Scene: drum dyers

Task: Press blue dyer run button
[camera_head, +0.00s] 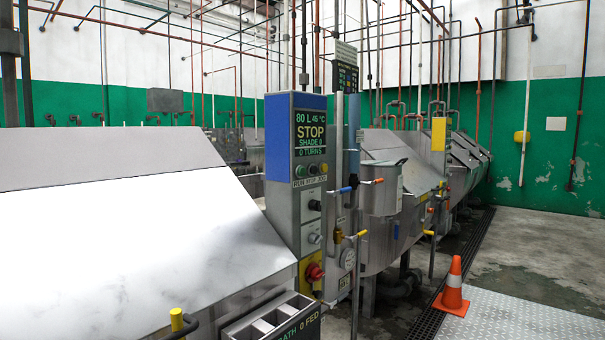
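The blue dyer's control column (309,103) has a blue top and stands upright near the middle of the view. Its display (310,133) reads 80 L 45 °C, STOP, SHADE 0, 0 TURNS. A row of small round buttons sits under the display, above a label that seems to read RUN, STOP, JOG. The leftmost, greenish button (300,171) is above the word RUN. Neither of my grippers shows in the head view.
The dyer's large pale sloping hood (110,250) fills the left foreground. A red knob (314,272) on yellow sits low on the column. Pipes and coloured valve handles stand right of it. An orange cone (453,288) stands on the floor at right, where there is open room.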

